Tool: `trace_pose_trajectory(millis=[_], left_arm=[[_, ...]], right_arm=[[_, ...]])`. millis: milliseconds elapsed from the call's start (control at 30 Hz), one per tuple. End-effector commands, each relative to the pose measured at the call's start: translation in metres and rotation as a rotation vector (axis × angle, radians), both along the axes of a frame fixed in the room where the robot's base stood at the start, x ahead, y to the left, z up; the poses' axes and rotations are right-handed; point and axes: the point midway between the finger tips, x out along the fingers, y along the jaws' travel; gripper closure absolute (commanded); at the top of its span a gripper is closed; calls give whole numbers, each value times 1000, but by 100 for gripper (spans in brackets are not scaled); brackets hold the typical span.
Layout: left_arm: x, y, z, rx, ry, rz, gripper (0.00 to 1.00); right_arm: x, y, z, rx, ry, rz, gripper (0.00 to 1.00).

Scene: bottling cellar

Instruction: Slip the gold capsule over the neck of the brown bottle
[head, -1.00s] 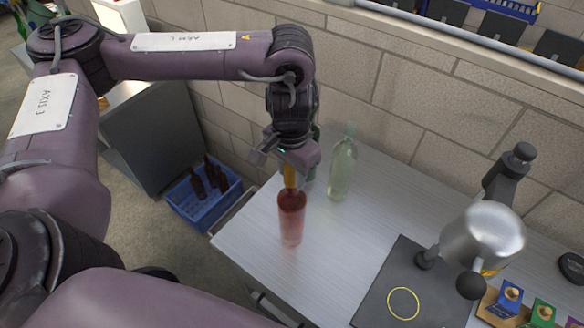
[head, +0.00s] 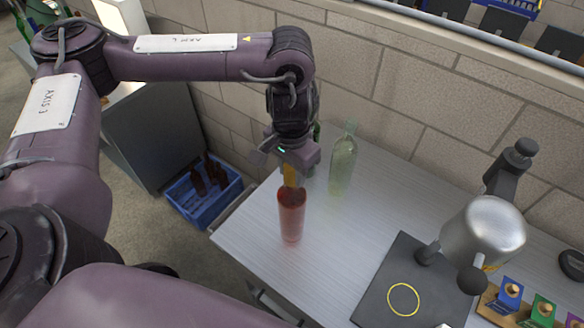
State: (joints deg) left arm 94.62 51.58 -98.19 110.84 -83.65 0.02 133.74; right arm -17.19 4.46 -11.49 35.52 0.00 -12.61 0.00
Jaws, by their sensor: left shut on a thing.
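I cannot tell how far the capsule sits over the neck. The gripper body hides the capsule's upper part. My right gripper is not in view.
A pale green bottle (head: 343,164) stands just right of the gripper; a darker green one is mostly hidden behind it. A machine with a silver drum (head: 482,238) stands at right on a dark plate (head: 374,284). A blue crate (head: 203,207) holds brown bottles on the floor.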

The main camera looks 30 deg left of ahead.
Motion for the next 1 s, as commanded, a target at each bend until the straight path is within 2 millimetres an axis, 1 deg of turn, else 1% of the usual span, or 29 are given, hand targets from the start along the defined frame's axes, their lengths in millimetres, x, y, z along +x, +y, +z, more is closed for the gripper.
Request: trace_pose_trajectory(millis=[33,100,233,267,533,633,767,1000], left_arm=[[0,0,0,0,0,0,72],[0,0,0,0,0,0,60],[0,0,0,0,0,0,43],[0,0,0,0,0,0,42],[0,0,1,0,-1,0,42],[1,0,7,-1,-3,-1,42],[1,0,23,0,-5,-2,42],[0,0,57,1,-5,-1,42]], right_arm=[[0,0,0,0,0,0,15],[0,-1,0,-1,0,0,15],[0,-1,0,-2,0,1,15],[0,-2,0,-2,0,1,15],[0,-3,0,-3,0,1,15],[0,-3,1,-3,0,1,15],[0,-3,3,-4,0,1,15],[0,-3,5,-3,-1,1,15]])
